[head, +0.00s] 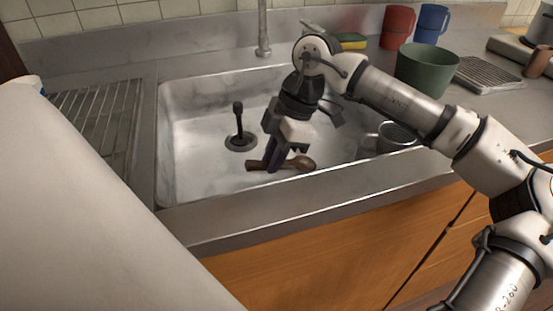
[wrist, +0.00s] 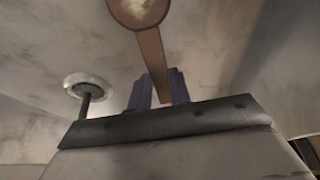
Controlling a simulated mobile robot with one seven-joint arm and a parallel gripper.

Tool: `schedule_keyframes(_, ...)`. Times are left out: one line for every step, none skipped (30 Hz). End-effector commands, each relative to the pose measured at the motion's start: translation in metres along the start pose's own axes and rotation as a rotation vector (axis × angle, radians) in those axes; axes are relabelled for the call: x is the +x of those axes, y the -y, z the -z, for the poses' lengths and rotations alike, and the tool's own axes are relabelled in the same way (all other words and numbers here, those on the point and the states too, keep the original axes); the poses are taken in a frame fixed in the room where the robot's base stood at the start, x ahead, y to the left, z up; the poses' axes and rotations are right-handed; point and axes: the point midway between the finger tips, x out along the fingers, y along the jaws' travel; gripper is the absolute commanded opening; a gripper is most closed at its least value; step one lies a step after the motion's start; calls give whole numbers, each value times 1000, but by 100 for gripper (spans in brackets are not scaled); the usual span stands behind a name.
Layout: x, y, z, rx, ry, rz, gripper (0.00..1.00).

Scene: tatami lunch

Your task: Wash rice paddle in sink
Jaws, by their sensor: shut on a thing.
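The rice paddle (head: 303,163) is brown and wooden, with a rounded head, and is low in the sink (head: 190,115). My gripper (head: 273,167) reaches down into the sink and is shut on the paddle's handle. In the wrist view the paddle (wrist: 151,52) passes between the two dark blue fingers of my gripper (wrist: 157,88), with its head at the top edge, cut off. I cannot tell whether the paddle touches the sink floor. The tap (head: 263,30) stands behind the sink; no water stream shows.
A dark upright handle (head: 238,112) stands at the drain (head: 240,143). A grey mug-like vessel (head: 396,136) is at the sink's right end. A green bowl (head: 425,70), red mug (head: 396,27), blue mug (head: 431,23) and sponge (head: 352,41) stand behind. A wire rack (head: 90,115) lies left.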

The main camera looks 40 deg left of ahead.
Motion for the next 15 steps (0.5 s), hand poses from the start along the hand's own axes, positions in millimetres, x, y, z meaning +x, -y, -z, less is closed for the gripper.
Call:
schedule_keyframes(0,0,0,0,0,0,0)
schedule_keyframes(0,0,0,0,0,0,0)
schedule_keyframes(0,0,0,0,0,0,0)
schedule_keyframes(0,0,0,0,0,0,0)
schedule_keyframes(0,0,1,0,0,0,0)
schedule_keyframes(1,0,2,0,0,0,0)
schedule_keyframes(1,0,2,0,1,0,0)
schedule_keyframes(1,0,3,0,1,0,0)
schedule_keyframes(2,0,4,-1,1,1,0)
schedule_keyframes(2,0,5,-1,1,1,0)
schedule_keyframes(2,0,6,-1,2,1,0)
schedule_keyframes(3,0,8,-1,2,1,0)
schedule_keyframes(4,0,9,-1,2,1,0)
schedule_keyframes(4,0,10,-1,1,1,0)
schedule_keyframes(4,0,11,-1,1,1,0)
